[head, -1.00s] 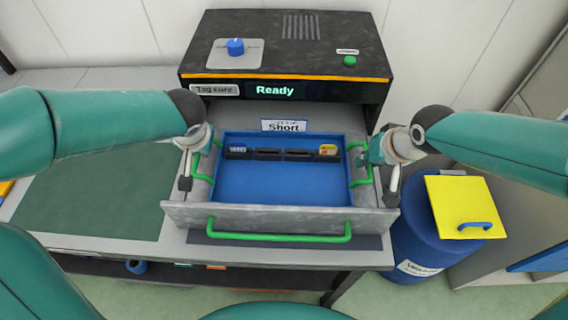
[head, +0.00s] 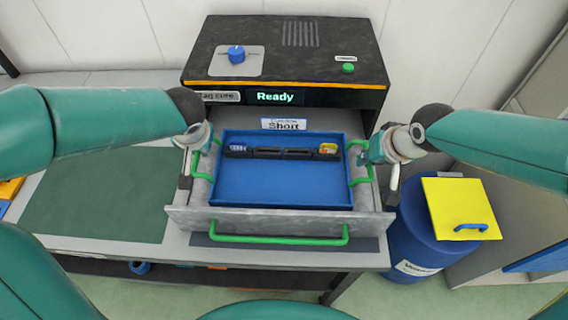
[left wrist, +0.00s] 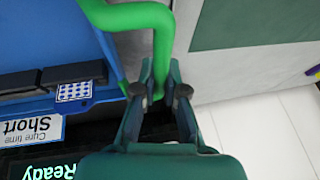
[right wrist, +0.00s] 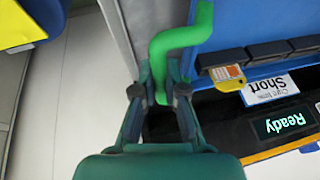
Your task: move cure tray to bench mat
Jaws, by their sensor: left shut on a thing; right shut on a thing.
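The blue cure tray (head: 280,185) has green side handles and a row of dark holders along its back, with a small blue-patterned item at the left end and a yellow one at the right. It sits within the grey drawer's outline, its front edge showing over the drawer front. My left gripper (head: 205,150) is shut on the left handle, seen in the left wrist view (left wrist: 160,45). My right gripper (head: 365,155) is shut on the right handle, seen in the right wrist view (right wrist: 170,45). The green bench mat (head: 95,205) lies flat and bare at the left.
The black cure unit (head: 285,50) stands behind, its display reading "Ready". The open drawer's front wall (head: 280,221) has a green handle (head: 280,240). A blue bin (head: 405,240) with a yellow lid (head: 455,200) stands at right.

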